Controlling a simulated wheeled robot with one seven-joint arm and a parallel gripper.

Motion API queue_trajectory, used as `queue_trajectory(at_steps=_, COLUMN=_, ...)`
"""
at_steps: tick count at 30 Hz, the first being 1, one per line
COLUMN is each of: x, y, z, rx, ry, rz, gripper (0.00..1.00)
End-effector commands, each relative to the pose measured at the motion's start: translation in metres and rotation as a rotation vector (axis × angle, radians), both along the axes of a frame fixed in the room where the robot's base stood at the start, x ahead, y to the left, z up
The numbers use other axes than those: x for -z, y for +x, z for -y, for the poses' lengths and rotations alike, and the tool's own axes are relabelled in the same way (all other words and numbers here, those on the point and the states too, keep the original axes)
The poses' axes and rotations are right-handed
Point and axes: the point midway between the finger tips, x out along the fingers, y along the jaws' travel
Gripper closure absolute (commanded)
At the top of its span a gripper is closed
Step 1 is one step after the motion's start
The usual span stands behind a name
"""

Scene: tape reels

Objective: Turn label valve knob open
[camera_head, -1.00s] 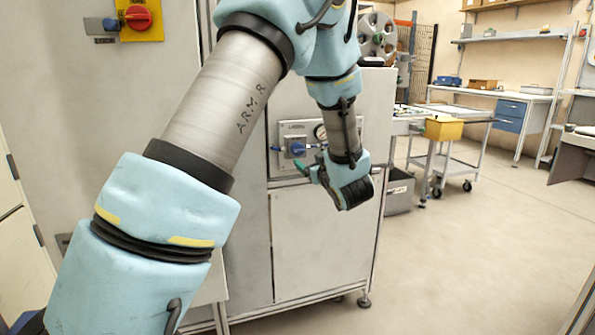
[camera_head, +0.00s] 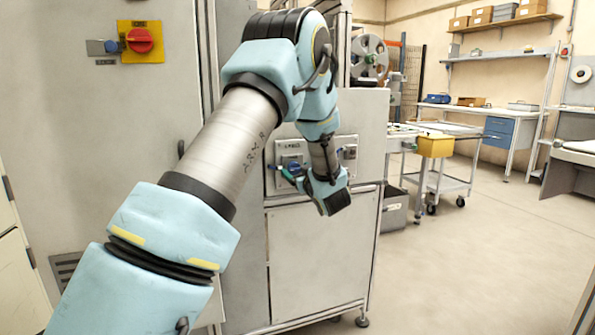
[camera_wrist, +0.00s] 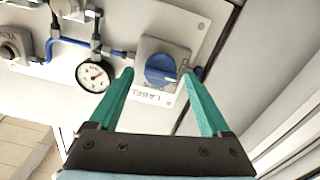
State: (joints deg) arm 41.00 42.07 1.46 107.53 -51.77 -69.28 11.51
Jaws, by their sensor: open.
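The label valve knob (camera_wrist: 160,70) is a round blue knob on a grey square housing, with the word LABEL printed beside it on a light panel. In the head view the knob (camera_head: 292,168) is small and sits on the machine's front panel, just left of my gripper. My gripper (camera_wrist: 156,72) is open, with two green fingers. In the wrist view the fingertips appear on either side of the knob, left and right. I cannot tell whether they touch it or are short of it. The arm hides part of the panel in the head view.
A pressure gauge (camera_wrist: 94,74) with blue tubing is left of the knob, and a VENT fitting (camera_wrist: 12,50) is farther left. A red rotary switch (camera_head: 140,40) on yellow is on the cabinet. A trolley (camera_head: 445,180) stands right; open floor lies in front of it.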

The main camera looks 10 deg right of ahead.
Motion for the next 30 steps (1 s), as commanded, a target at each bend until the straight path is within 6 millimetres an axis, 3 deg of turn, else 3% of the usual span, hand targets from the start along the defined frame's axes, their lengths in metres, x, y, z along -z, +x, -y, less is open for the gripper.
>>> queue_trajectory(at_steps=8, x=0.0002, y=0.0010, z=0.0000, rx=0.000, ry=0.000, rz=0.000, gripper=0.20)
queue_trajectory(at_steps=30, x=0.0003, y=0.0006, z=0.0002, rx=0.000, ry=0.000, rz=0.000, gripper=1.00)
